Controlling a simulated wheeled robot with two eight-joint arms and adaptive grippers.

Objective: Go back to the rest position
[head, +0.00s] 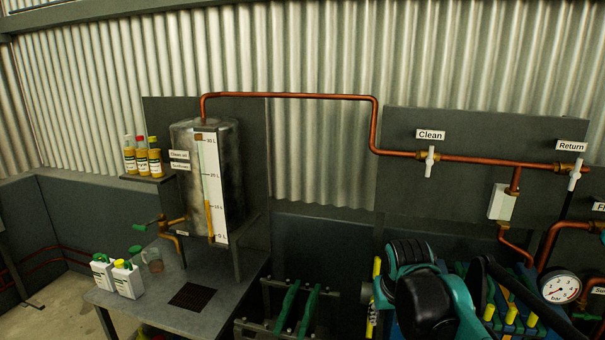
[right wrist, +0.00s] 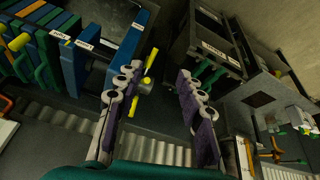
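My right arm (head: 425,290), teal and black, rises from the bottom edge of the head view, right of centre, in front of the lower equipment. Its fingers cannot be made out there. In the right wrist view my right gripper (right wrist: 156,80) has its two purple-padded fingers wide apart. Nothing is held between them. A yellow-handled part (right wrist: 149,68) shows beyond the left finger, beside blue plates (right wrist: 101,45); I cannot tell how far it is from the finger. My left gripper is in neither view.
A grey table (head: 203,301) with white bottles (head: 127,279) stands at left, below a metal tank (head: 184,145). A rack with green bars (head: 287,306) stands left of my arm. Copper pipes (head: 480,159) with white valve handles (head: 430,160) and a gauge (head: 561,287) are at right.

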